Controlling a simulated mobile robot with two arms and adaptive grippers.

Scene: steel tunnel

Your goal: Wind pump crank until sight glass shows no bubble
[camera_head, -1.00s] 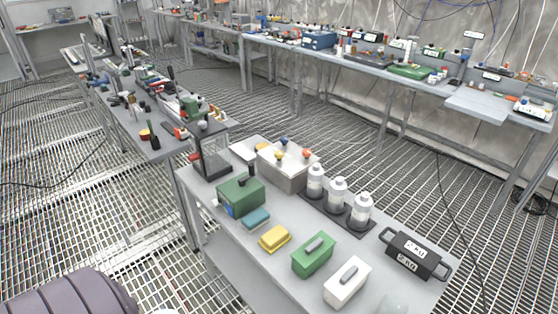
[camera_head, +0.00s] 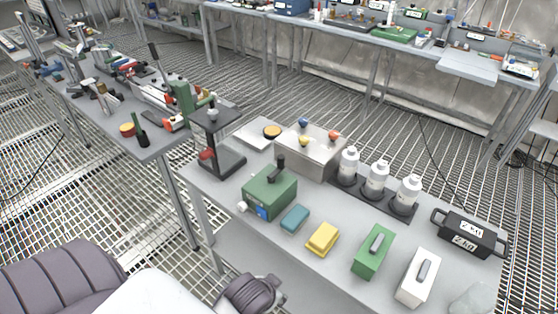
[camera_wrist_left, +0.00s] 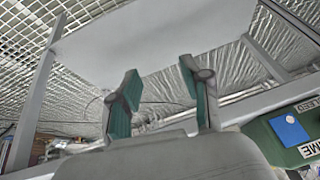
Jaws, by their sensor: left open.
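The green pump box (camera_head: 270,194) stands on the near table, with a black upright grip on top, a blue patch on its front and a pale knob (camera_head: 242,207) at its left end. I cannot make out a bubble. In the left wrist view part of a green box (camera_wrist_left: 290,135) shows at the lower right, with a blue square and labels reading in part "BLEED" and "PRIME". My left gripper (camera_wrist_left: 163,95) is open and empty, its teal-padded fingers apart, left of that box and not touching it. In the head view my left arm shows low down; its fingertips do not.
A teal block (camera_head: 295,218), a yellow block (camera_head: 323,239), green and white handled blocks, white bottles (camera_head: 376,178) and a black 2 kg weight (camera_head: 468,233) share the table (camera_head: 330,280). A dark stand (camera_head: 216,145) rises behind the pump. A cluttered bench adjoins at left.

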